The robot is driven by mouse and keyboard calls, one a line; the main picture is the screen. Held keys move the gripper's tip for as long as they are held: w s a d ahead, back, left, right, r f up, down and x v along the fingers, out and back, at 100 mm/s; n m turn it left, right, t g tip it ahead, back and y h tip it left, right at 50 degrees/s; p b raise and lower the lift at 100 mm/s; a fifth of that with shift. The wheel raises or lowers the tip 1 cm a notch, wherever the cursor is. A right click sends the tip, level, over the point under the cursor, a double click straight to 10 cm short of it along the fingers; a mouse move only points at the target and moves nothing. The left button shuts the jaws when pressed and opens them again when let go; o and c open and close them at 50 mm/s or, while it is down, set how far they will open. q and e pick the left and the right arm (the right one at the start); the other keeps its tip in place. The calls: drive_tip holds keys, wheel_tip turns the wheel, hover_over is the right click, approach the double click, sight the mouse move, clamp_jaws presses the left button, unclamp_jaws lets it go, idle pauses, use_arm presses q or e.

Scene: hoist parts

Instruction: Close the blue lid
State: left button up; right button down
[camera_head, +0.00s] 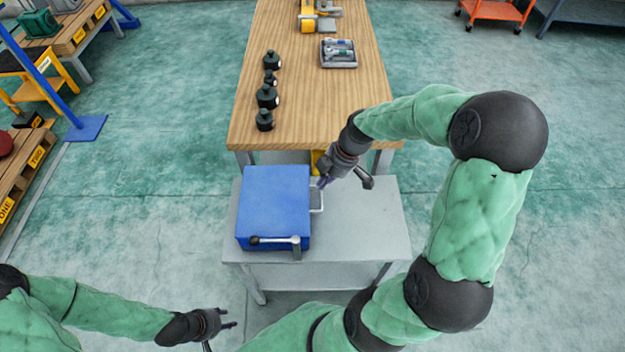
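The blue lid (275,200) lies flat as the top of a blue box on a small grey table (365,225). From above I cannot see whether a gap remains under it. A pale handle (317,207) sticks out from its right side. A grey lever with a dark knob (275,240) lies across its front edge. My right gripper (323,182) is at the upper right of the lid, close to the handle; its fingers are too small to tell whether they touch it. My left gripper (230,318) is low, in front and left of the table, with fingers apart and empty.
A wooden workbench (330,110) stands behind the grey table, with several dark weights (267,96), a grey tray of tools (338,54) and a yellow device (309,18). The right part of the grey table is bare. A blue post base (86,128) stands left.

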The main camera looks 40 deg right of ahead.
use_arm(q)
wheel_tip(320, 180, down, 7)
drive_tip(key=b, duration=0.6)
drive_tip(key=shift+d, duration=0.15)
use_arm(e)
wheel_tip(320, 180, down, 8)
drive_tip(key=s+d, duration=0.1)
drive_tip(key=shift+d+f, duration=0.2)
drive_tip(key=shift+d, duration=0.15)
use_arm(q)
drive_tip(key=shift+s, duration=0.1)
use_arm(e)
drive_tip(key=shift+r, duration=0.1)
